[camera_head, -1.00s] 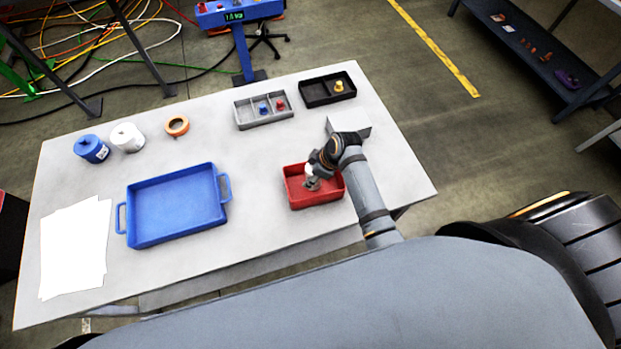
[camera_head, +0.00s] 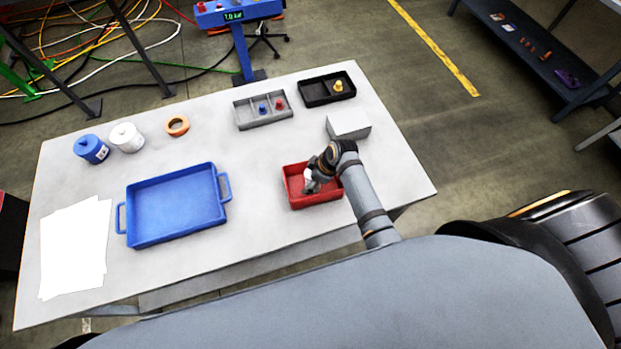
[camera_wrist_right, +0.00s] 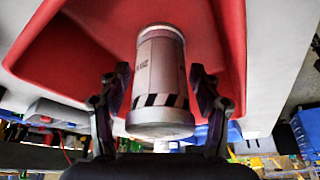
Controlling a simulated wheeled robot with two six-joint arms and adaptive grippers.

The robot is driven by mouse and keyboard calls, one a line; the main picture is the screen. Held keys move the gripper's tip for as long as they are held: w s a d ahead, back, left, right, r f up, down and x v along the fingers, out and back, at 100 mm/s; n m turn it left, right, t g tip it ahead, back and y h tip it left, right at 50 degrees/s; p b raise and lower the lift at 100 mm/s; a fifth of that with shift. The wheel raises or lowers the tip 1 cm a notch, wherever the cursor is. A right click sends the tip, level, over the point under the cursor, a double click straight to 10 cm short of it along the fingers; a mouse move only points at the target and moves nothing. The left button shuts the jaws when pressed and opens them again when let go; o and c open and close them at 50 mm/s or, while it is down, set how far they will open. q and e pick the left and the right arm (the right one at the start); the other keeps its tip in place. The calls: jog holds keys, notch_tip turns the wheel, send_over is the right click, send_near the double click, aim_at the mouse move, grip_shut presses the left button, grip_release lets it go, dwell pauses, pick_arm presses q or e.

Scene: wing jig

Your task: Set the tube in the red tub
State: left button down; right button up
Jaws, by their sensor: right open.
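The red tub (camera_head: 327,197) sits on the table's right half, and it fills the upper part of the right wrist view (camera_wrist_right: 75,60). The tube (camera_wrist_right: 161,75) is a pale grey cylinder with a black and white striped band. In the right wrist view it is against the red tub's inside, between the fingers of my right gripper (camera_wrist_right: 158,88). The fingers are open, with a gap visible on both sides of the tube. In the head view my right gripper (camera_head: 309,185) is down in the tub, and the arm hides part of it. My left gripper is not in view.
A blue tray (camera_head: 175,238) lies left of the tub, and a grey block (camera_head: 348,128) is behind the arm. A grey divided bin (camera_head: 263,121) and a black bin (camera_head: 312,101) stand at the back. The table between tray and tub is clear.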

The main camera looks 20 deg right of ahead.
jog(key=v, duration=1.2)
jog(key=shift+b, duration=0.35)
